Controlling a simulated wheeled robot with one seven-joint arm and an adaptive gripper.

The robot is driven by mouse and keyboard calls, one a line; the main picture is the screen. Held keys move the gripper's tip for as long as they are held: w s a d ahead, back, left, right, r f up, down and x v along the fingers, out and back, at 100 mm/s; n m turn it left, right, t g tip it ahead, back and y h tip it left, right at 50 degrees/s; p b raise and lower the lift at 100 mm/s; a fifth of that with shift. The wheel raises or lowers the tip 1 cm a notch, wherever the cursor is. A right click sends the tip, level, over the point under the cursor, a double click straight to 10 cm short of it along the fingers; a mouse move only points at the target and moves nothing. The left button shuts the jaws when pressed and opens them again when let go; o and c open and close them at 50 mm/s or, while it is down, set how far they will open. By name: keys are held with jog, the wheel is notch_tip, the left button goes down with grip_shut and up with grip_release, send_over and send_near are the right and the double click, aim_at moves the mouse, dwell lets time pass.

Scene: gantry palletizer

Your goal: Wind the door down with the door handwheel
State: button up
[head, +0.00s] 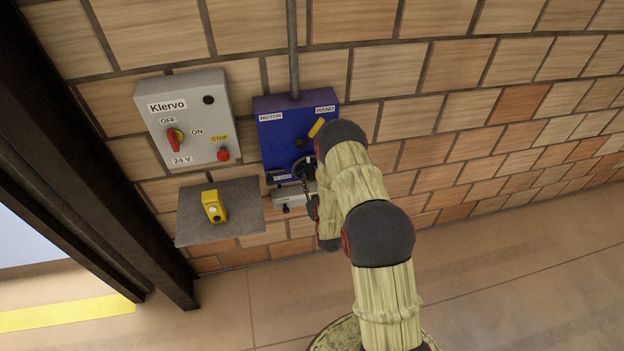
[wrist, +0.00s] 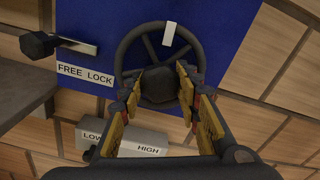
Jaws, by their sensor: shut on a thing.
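The door handwheel (wrist: 122,49) is a dark spoked wheel with a white mark on its rim, on the blue box (wrist: 225,25). In the wrist view my gripper (wrist: 160,86) has its two yellow-and-black fingers on either side of the round central hub (wrist: 158,86), shut on it. In the head view the handwheel (head: 302,167) is partly hidden by my arm on the front of the blue box (head: 272,138). The door itself cannot be made out clearly.
A black-knobbed lever (wrist: 75,46) sits beside the wheel above a FREE LOCK label. A small grey LOW/HIGH box (wrist: 118,140) is below. A grey Klervo switch box (head: 185,118) and shelf (head: 240,226) with yellow device (head: 213,206) stand left, near a dark frame (head: 100,170).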

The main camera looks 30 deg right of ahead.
jog(key=n+b, duration=0.4)
jog(key=shift+f, duration=0.15)
jog(key=n+b, duration=0.4)
jog(key=n, duration=0.1)
jog(key=shift+n+b, duration=0.3)
jog(key=n+b, duration=0.4)
jog(key=n, duration=0.1)
jog(key=n+b, duration=0.4)
jog(key=n, duration=0.1)
jog(key=n+b, duration=0.3)
jog(key=n, duration=0.1)
jog(key=shift+n, duration=0.3)
jog(key=n+b, duration=0.3)
jog(key=n, duration=0.1)
jog(key=shift+a, duration=0.1)
jog(key=n+b, duration=0.3)
jog(key=n, duration=0.1)
jog(key=shift+n, duration=0.4)
jog(key=shift+n+b, duration=1.35)
jog(key=shift+n, duration=0.65)
